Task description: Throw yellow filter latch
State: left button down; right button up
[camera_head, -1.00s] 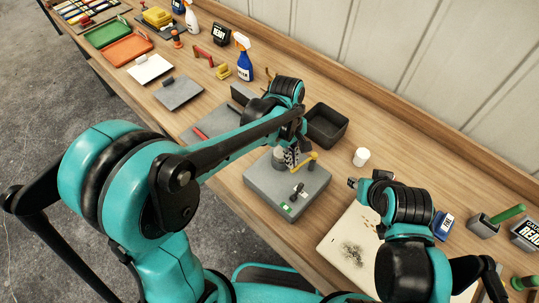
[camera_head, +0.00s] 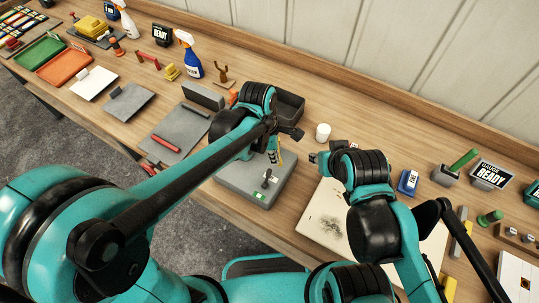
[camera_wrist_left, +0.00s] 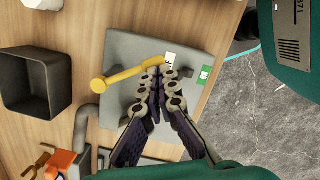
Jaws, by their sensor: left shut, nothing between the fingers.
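The yellow latch is a bar with a round knob (camera_wrist_left: 98,86) in the left wrist view, lying across the top of a grey box (camera_wrist_left: 118,48). In the head view the grey box (camera_head: 228,178) stands on the bench, and my left arm mostly hides the latch. My left gripper (camera_wrist_left: 166,76) is shut and empty. Its tips are beside the end of the latch bar away from the knob; I cannot tell whether they touch. My right gripper (camera_head: 314,158) is over the bench right of the box, too small to tell its jaws.
A black open bin (camera_head: 291,106) stands behind the box, with a white cup (camera_head: 323,132) to its right. A pale board (camera_head: 312,222) with dark specks lies right of the box. A grey plate (camera_head: 180,132) with a red handle lies left.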

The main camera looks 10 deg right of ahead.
pick_arm(q)
jog(key=shift+d, duration=0.25)
dwell(0.6)
